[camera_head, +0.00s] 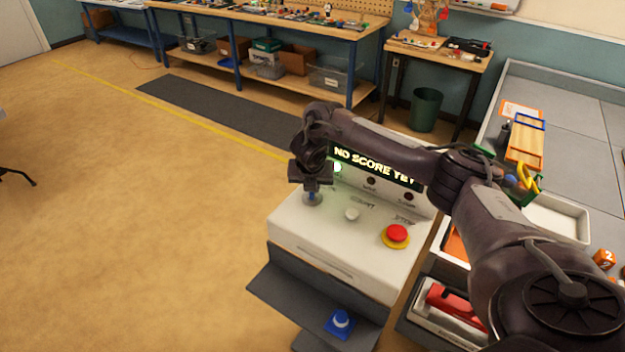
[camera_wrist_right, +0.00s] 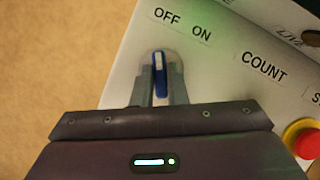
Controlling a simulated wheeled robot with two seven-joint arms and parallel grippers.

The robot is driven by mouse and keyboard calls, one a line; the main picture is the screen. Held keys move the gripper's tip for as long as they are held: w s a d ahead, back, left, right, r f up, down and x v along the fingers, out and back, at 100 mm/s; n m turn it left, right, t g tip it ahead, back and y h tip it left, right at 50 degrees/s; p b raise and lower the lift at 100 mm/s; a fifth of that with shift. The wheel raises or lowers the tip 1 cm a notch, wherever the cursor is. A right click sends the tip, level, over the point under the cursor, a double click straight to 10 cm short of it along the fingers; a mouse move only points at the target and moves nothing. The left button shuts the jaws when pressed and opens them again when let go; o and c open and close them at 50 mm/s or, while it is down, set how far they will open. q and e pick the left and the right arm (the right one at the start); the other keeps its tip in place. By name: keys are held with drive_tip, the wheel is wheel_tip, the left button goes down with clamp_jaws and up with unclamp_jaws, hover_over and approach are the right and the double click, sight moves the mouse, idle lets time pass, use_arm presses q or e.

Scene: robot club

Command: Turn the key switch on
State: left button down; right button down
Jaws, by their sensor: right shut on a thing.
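The key switch (camera_wrist_right: 161,75) has a blue grip with a white line and sits on the white, sloped control box (camera_head: 335,240). In the right wrist view its far end points towards the OFF label (camera_wrist_right: 167,17), with the ON label (camera_wrist_right: 201,33) to the right. My right gripper (camera_wrist_right: 160,90) is shut on the key switch, a finger on each side. In the head view my right gripper (camera_head: 311,190) reaches down to the box's left side and mostly hides the switch. My left gripper is not in view.
A blue-knobbed part (camera_head: 340,320) sits on the shelf below.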

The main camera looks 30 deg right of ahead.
drive_tip(key=m, duration=0.1)
drive_tip(key=m+p, duration=0.2)
drive_tip(key=shift+a+r+g+h, duration=0.15)
drive_tip(key=shift+r+g+h, duration=0.1)
drive_tip(key=shift+g+h, duration=0.15)
drive_tip(key=m+p, duration=0.2)
drive_tip(key=shift+w+m+g, duration=0.15)
drive_tip(key=shift+m+g, duration=0.25)
drive_tip(key=shift+f+m+g+h+p, duration=0.15)
drive_tip(key=shift+m+g+h+p, duration=0.2)
drive_tip(key=shift+m, duration=0.45)
drive_tip(key=shift+w+f+m+g, duration=0.1)
drive_tip(key=shift+m+g, duration=0.25)
drive_tip(key=shift+m, duration=0.65)
drive_tip(key=shift+f+m+g+b, duration=0.2)
drive_tip(key=shift+m+g+b, duration=0.3)
drive_tip(key=shift+m+b, duration=0.7)
drive_tip(key=m+b, duration=0.2)
drive_tip(key=b, duration=0.1)
drive_tip(key=shift+w+g, duration=0.1)
drive_tip(key=shift+g, duration=0.3)
drive_tip(key=shift+r+m+b, duration=0.2)
drive_tip(key=shift+m+b, duration=0.3)
drive_tip(key=shift+m, duration=0.1)
